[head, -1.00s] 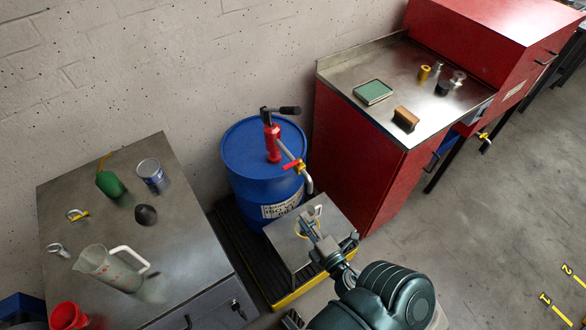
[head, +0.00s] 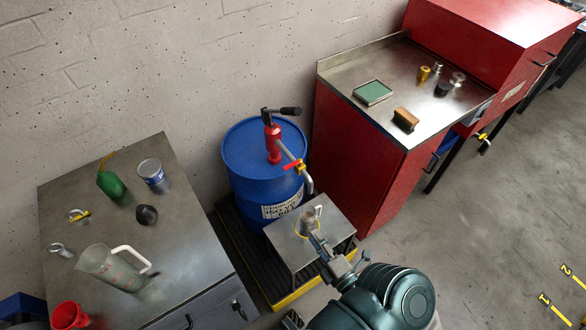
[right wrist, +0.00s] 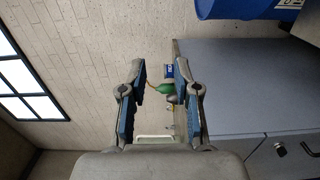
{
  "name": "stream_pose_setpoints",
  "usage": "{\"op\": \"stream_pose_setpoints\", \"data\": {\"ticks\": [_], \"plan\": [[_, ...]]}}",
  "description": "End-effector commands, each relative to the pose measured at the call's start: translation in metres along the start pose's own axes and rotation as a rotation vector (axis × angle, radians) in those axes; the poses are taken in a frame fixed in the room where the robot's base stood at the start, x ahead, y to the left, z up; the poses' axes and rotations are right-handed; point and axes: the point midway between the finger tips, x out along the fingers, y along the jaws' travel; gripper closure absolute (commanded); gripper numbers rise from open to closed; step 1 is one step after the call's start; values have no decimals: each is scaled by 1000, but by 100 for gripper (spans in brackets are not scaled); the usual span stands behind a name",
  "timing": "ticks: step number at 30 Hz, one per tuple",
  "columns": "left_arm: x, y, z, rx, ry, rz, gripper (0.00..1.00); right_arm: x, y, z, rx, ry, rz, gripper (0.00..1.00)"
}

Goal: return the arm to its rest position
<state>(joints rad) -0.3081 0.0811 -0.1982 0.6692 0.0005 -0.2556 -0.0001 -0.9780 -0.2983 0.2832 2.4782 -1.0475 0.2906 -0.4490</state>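My right arm comes in from the bottom of the head view. The jug is partly hidden by the fingers. In the right wrist view the gripper (right wrist: 160,82) is open, its two blue-padded fingers well apart with nothing between them.
A blue drum (head: 245,160) with a red hand pump (head: 273,143) stands behind the stand. A red cabinet (head: 350,165) is to the right. A grey bench (head: 190,225) at left carries a clear pitcher (head: 110,268), a green bottle (head: 109,184) and a can (head: 151,172). Floor at right is clear.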

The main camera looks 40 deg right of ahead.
Motion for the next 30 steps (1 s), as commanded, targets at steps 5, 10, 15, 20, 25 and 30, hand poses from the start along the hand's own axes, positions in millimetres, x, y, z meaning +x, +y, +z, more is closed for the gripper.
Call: {"op": "stream_pose_setpoints", "data": {"ticks": [5,10,15,20,25,30], "plan": [[0,0,0,0,0,0,100,-14,0,0,-1,-2,0,69],[0,0,0,0,0,-1,100,-16,0,0,-2,0,2,69],[0,0,0,0,0,-1,100,-16,0,0,-1,0,2,69],[0,0,0,0,0,0,100,-16,0,0,-2,0,2,69],[-1,0,-4,0,3,0,100,-13,-10,0,39,-10,-9,69],[-8,-1,-26,-3,16,-1,100,4,-93,-3,335,-91,-129,69]]}}
